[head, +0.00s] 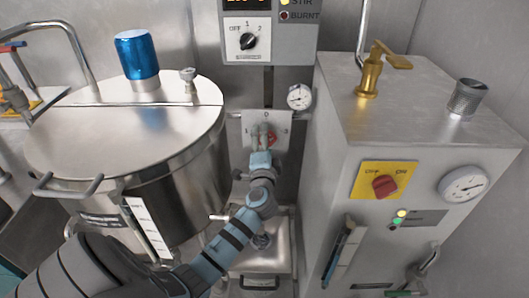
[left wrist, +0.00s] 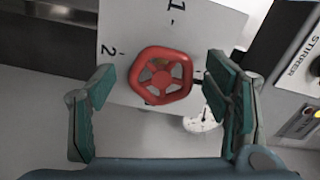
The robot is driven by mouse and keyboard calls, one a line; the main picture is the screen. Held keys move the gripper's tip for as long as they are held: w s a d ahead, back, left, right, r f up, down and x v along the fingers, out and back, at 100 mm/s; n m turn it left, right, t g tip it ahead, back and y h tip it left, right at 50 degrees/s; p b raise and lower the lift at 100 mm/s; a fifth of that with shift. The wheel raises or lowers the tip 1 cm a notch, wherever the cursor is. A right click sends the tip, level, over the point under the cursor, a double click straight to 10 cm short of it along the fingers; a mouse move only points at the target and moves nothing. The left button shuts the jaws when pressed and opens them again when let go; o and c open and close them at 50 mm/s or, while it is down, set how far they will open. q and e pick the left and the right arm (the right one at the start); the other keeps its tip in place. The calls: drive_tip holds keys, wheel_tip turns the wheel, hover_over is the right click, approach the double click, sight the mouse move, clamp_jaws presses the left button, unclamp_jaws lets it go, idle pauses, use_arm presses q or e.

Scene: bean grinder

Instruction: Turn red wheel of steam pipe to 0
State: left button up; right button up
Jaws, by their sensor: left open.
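The red wheel (left wrist: 161,77) shows whole in the left wrist view, in front of a white plate (left wrist: 120,30) marked 1 and 2. In the head view only part of the red wheel (head: 271,139) shows beyond my gripper, below a mark on the plate (head: 247,122) that looks like 0. My left gripper (head: 261,156) reaches the wheel from below. In the left wrist view my left gripper (left wrist: 160,68) is open, with one finger on each side of the wheel and gaps between. The wheel's pointer position cannot be told. My right gripper is not in view.
A steel kettle (head: 90,130) with a blue motor (head: 137,55) stands left. A grey box (head: 420,130) with a red knob (head: 384,186) stands right. A small gauge (head: 299,97) is right of the plate. A control panel (head: 247,38) hangs above.

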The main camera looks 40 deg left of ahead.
use_arm(q)
drive_tip(key=v, duration=0.9)
drive_tip(key=shift+s+d, duration=0.25)
drive_tip(key=shift+s, duration=0.05)
